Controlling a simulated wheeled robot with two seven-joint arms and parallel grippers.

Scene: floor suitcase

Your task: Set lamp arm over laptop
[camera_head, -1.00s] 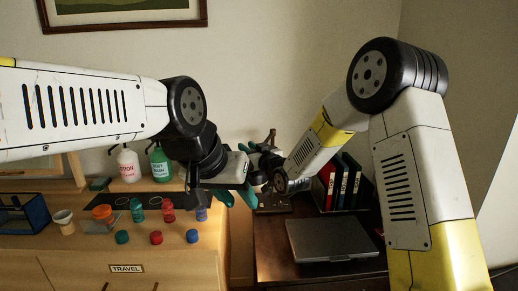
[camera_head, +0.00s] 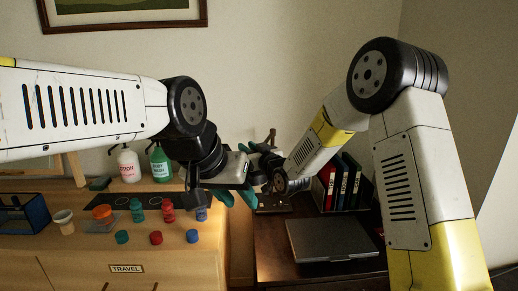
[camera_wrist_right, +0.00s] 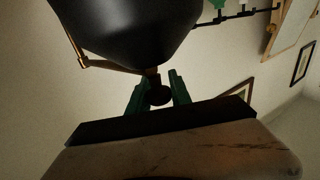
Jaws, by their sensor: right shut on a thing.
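The closed grey laptop (camera_head: 332,238) lies flat on the dark desk at the lower right in the head view. In the right wrist view a large black lamp shade (camera_wrist_right: 128,30) fills the top, with a thin brass arm (camera_wrist_right: 108,66) beside it. My right gripper (camera_wrist_right: 158,92) has its green fingers closed around a dark round knob (camera_wrist_right: 158,95) below the shade. In the head view, that gripper is partly hidden behind my left wrist, and the shade cannot be made out. My left gripper (camera_head: 238,198) has its green fingers apart, empty, left of the laptop.
The wooden dresser (camera_head: 195,262) at left holds bottles, cups and several coloured caps. A gap separates dresser and desk.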

